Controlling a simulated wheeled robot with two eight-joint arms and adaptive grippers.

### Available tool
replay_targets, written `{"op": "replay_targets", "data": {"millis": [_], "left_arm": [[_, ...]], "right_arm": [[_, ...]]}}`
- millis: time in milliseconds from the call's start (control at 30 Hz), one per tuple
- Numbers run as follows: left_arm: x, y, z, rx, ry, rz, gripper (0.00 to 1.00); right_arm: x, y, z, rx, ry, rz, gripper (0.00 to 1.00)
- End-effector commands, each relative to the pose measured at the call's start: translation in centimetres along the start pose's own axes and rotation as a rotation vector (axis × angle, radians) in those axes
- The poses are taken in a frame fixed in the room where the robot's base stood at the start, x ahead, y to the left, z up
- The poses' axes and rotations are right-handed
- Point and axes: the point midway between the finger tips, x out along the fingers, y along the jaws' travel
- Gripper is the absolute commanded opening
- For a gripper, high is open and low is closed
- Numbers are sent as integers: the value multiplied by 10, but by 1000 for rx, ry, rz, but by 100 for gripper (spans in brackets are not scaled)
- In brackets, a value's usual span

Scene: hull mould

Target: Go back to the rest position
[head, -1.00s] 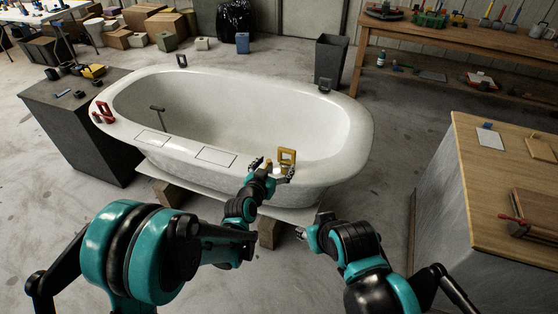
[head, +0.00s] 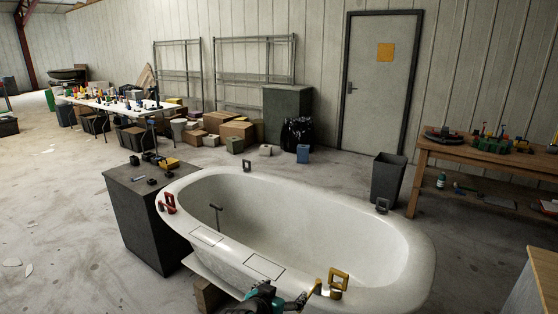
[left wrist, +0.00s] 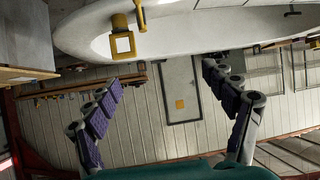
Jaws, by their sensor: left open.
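My left gripper (head: 297,302) is at the bottom of the head view, near the near rim of the white tub-shaped mould (head: 400,290). A yellow clamp (head: 331,278) sits on that rim just right of it. In the left wrist view, which is upside down, the two purple-padded fingers of the gripper (left wrist: 160,76) stand wide apart with nothing between them. The yellow clamp (left wrist: 122,45) shows there beyond the fingers, on the mould rim (left wrist: 85,45). My right gripper is not in view.
A red clamp (head: 169,204) and dark clamps (head: 382,205) sit around the rim. A dark cabinet (head: 150,225) with tools stands left of the mould. A bin (head: 388,180) and wooden workbench (head: 480,170) stand at the right. Floor at the left is open.

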Motion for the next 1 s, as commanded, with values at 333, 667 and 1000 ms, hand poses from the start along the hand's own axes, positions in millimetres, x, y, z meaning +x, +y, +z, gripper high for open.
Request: {"op": "replay_targets", "data": {"millis": [333,667,1000], "left_arm": [[-152,-66,81,-158,-260,-202,84],[-229,-83,151,-272,-403,-339,84],[-233,-83,155,-280,-412,-348,84]], "right_arm": [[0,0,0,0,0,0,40],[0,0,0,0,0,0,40],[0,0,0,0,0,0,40]]}}
